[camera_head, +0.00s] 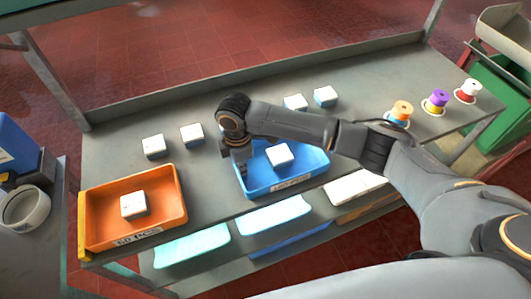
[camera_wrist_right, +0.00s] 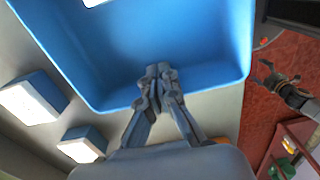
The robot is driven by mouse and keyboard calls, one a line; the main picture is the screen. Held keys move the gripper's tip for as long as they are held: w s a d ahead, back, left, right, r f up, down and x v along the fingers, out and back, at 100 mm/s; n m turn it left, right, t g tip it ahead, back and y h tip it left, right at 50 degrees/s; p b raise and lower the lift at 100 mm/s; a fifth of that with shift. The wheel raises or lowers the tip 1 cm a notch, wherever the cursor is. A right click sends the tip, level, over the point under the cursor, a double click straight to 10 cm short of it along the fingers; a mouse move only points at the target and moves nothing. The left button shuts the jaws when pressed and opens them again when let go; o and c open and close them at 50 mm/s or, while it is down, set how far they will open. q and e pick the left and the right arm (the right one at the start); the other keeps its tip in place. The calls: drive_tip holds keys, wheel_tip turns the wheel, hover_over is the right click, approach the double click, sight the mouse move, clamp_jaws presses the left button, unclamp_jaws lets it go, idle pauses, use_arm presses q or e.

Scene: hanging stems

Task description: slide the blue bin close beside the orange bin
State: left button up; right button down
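The blue bin (camera_head: 305,183) stands on the grey table near its front edge, with a white-topped block (camera_head: 279,154) inside. The orange bin (camera_head: 160,238) stands at the table's left front corner, with a block (camera_head: 134,204) inside. A wide gap of bare table separates the bins. My right gripper (camera_head: 242,172) points down at the blue bin's left end. In the right wrist view its fingers (camera_wrist_right: 158,80) are together and overlap the blue bin's (camera_wrist_right: 200,85) near wall; contact is unclear. My left gripper (camera_wrist_right: 264,74) shows small there, apparently open, above the red floor.
Two blocks (camera_head: 192,134) (camera_head: 154,146) lie behind the gap, and two more (camera_head: 295,102) (camera_head: 326,96) at the back. Spools, orange (camera_head: 401,110), purple (camera_head: 438,98) and white (camera_head: 468,89), stand at the right. Trays (camera_head: 192,247) sit on a lower shelf.

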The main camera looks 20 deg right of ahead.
sight(191, 192)
drive_tip(key=a, duration=0.5)
drive_tip(key=s+a, duration=0.1)
drive_tip(key=a, duration=0.9)
drive_tip(key=shift+s+a, duration=0.15)
drive_tip(key=shift+a, duration=0.05)
drive_tip(key=shift+d, duration=0.1)
